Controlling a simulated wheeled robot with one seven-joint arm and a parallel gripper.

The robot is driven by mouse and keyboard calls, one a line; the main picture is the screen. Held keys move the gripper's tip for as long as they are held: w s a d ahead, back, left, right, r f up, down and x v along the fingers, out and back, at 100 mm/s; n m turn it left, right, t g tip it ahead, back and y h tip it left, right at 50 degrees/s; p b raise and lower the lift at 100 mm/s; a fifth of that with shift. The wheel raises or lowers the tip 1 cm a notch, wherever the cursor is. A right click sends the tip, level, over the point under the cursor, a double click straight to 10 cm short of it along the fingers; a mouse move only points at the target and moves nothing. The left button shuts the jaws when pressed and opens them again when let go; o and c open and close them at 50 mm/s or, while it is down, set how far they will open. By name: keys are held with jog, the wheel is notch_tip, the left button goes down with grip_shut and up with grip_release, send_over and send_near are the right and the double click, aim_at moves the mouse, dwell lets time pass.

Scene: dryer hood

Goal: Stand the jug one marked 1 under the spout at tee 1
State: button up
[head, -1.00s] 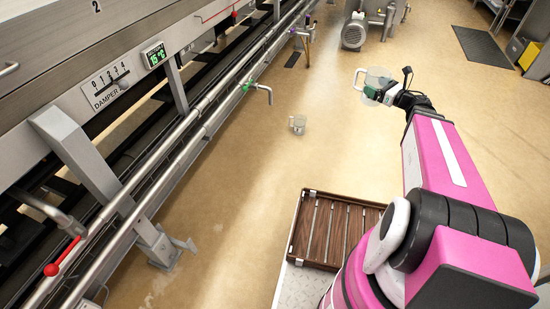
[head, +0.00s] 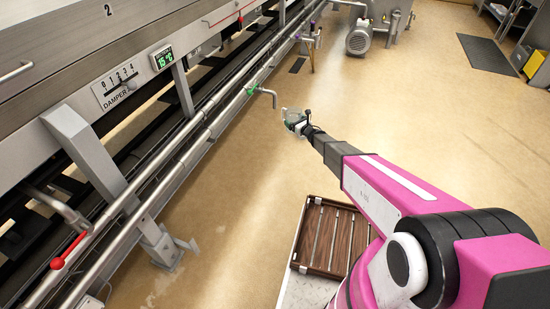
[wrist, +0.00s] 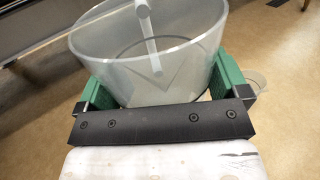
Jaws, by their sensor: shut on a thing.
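My gripper (head: 297,122) is shut on a clear jug (wrist: 145,60), its green fingers on both sides of the jug's wall in the wrist view. The jug also shows in the head view (head: 290,113), held in front of the pipe, just right of a bent spout (head: 273,97) with a green valve handle (head: 252,90). Jug and spout look apart. I cannot read a mark on the jug or a tee number. A second clear vessel (wrist: 258,82) shows partly behind the right finger in the wrist view; the arm hides it in the head view.
Steel pipes run along the machine at left. A red-handled spout (head: 70,245) is at near left and a purple-handled one (head: 312,38) farther back. A slatted wooden tray (head: 338,240) lies in front. A motor (head: 360,40) stands at the back. The floor right of the pipe is open.

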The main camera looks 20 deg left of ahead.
jog(key=s+a+f, duration=0.3)
jog(key=a+f, duration=1.5)
jog(key=f, duration=0.3)
jog(key=shift+w+d+f, duration=0.9)
jog(key=shift+w+f, duration=0.7)
jog(key=shift+f, duration=0.2)
jog(key=shift+w+d+f, duration=0.95)
jog(key=shift+w+f, duration=0.65)
jog(key=shift+f, duration=0.15)
jog(key=shift+w+d+f, duration=0.9)
jog(key=shift+w+f, duration=0.7)
jog(key=shift+f, duration=0.2)
jog(key=shift+f, duration=0.1)
jog(key=shift+f, duration=0.1)
jog(key=o, duration=0.6)
